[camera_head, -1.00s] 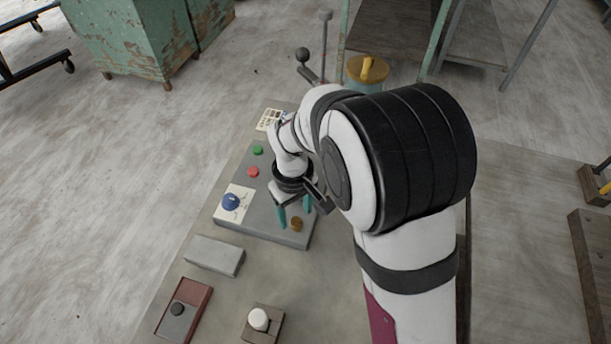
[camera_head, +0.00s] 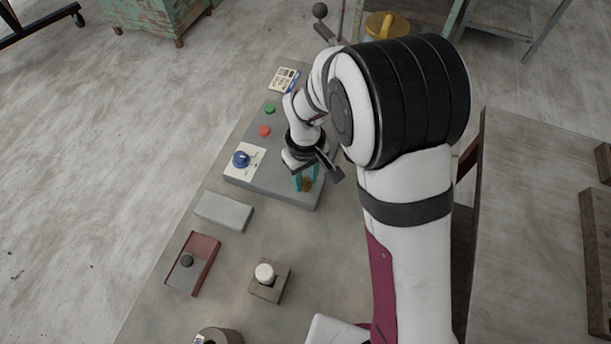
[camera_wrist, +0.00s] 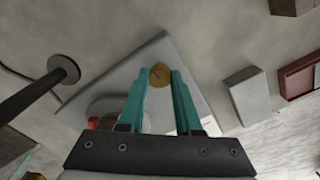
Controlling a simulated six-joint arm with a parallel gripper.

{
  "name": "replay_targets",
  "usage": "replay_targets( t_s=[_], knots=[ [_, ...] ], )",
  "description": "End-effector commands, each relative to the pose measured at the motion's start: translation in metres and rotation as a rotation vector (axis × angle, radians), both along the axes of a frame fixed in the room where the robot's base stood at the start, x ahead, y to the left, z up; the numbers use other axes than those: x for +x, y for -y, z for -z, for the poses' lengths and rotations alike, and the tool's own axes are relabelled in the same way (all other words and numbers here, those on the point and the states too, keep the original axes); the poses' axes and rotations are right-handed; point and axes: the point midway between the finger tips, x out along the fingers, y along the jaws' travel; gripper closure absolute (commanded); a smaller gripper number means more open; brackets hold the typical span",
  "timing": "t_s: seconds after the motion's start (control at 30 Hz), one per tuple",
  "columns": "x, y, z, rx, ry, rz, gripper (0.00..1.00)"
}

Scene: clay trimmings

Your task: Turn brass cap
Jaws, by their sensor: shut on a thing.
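The brass cap (camera_wrist: 160,76) sits near the corner of the grey control panel (camera_head: 279,189). In the wrist view it is between the tips of my gripper's two teal fingers. My gripper (camera_wrist: 159,80) is shut on the cap, with a finger on each side. In the head view my gripper (camera_head: 306,183) points down onto the panel's near right corner, and the fingers partly hide the brass cap (camera_head: 307,186).
The panel also carries a blue knob (camera_head: 241,159), a red button (camera_head: 264,130) and a green button (camera_head: 269,108). A grey block (camera_head: 224,212), a red tray (camera_head: 193,264) and a box with a white knob (camera_head: 264,274) stand nearer on the bench.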

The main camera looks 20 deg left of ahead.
Motion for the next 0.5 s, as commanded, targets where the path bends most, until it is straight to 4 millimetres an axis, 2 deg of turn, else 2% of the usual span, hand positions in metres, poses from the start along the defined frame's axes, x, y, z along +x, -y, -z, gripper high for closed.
replay_targets(
  t_s=[0.27,0.5],
  knots=[
    [-0.0001,0.0000,-0.0004,-0.001,-0.001,0.039,1.00],
    [-0.0001,0.0003,-0.0003,-0.001,-0.001,0.188,1.00]
  ],
)
